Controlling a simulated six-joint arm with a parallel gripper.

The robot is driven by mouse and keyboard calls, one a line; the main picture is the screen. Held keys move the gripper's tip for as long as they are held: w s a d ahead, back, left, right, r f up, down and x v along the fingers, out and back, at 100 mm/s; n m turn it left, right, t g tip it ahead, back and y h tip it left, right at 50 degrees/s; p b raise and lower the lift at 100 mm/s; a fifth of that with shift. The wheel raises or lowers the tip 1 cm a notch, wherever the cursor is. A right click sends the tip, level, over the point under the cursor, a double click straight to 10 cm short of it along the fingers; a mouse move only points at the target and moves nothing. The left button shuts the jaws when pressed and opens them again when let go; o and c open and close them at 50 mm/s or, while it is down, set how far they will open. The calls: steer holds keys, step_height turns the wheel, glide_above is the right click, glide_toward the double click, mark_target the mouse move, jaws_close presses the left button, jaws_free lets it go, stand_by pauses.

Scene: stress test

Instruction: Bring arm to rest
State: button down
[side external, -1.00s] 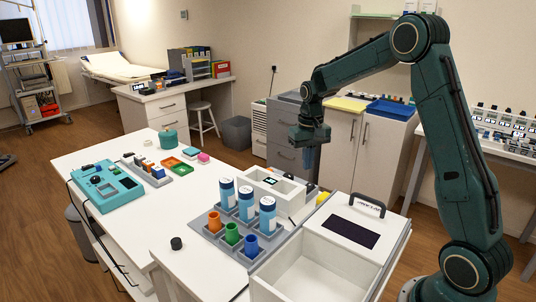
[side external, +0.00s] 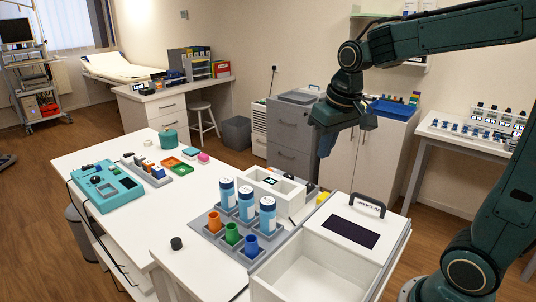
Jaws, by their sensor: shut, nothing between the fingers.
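My gripper (side external: 325,143) hangs in the air above the back right part of the white table, pointing down and tilted a little. Its blue fingers are shut with nothing between them. It is apart from everything on the table. My dark green arm reaches in from the right edge, with its elbow out of the frame.
Below stand a white open box (side external: 275,197), several blue-labelled bottles (side external: 246,203) in a grey rack (side external: 216,240) and a white bin with a handled lid (side external: 354,222). A teal device (side external: 105,187) sits at the left. Cabinets (side external: 376,150) stand behind. The table's middle (side external: 170,212) is mostly clear.

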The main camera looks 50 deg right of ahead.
steer(key=s+a+n+t, duration=0.1)
steer(key=s+a, duration=0.2)
steer(key=s, duration=0.4)
steer(key=s+a+n+t, duration=0.1)
steer(key=s+a+n, duration=0.1)
steer(key=s, duration=0.5)
steer(key=shift+s+a+r+t+y, duration=0.2)
steer(key=shift+a+t+y, duration=0.15)
steer(key=shift+a, duration=0.4)
